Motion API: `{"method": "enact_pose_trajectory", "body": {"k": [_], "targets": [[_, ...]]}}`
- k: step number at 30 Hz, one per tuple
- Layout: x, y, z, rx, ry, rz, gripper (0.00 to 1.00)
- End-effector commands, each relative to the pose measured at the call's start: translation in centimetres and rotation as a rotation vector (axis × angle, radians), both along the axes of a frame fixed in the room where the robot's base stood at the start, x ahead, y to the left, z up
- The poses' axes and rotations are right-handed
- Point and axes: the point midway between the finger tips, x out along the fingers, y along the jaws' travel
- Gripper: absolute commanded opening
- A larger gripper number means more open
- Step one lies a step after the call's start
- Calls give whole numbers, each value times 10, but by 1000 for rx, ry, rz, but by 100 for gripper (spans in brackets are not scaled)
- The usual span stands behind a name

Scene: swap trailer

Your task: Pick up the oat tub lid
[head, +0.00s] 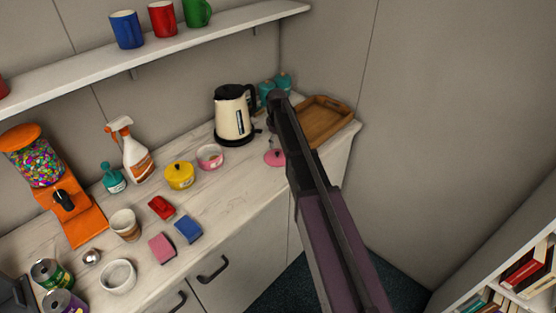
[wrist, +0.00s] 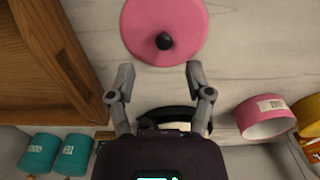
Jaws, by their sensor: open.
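A round pink lid with a black knob (wrist: 186,24) lies flat on the pale counter, at the top of the wrist view. It also shows in the head view as a small pink disc (head: 275,158), partly covered by my arm. My gripper (wrist: 158,82) is open and empty, its two fingers apart just below the lid in the wrist view, not around the knob. An open pink tub with a white label (head: 210,157) stands to the left of the lid in the head view; it also shows in the wrist view (wrist: 263,118). Its label is unreadable.
A cream kettle (head: 232,115) stands behind the lid. A wooden tray (head: 322,122) and teal canisters (head: 284,82) are close by. A yellow lidded tub (head: 179,176) and spray bottle (head: 135,155) stand further left. The counter in front of the pink tub is clear.

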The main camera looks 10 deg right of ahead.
Motion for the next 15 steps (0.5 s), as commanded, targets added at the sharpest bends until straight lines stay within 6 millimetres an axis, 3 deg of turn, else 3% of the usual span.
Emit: {"method": "enact_pose_trajectory", "body": {"k": [15], "targets": [[-1,1,-5,0,0,0,66]]}}
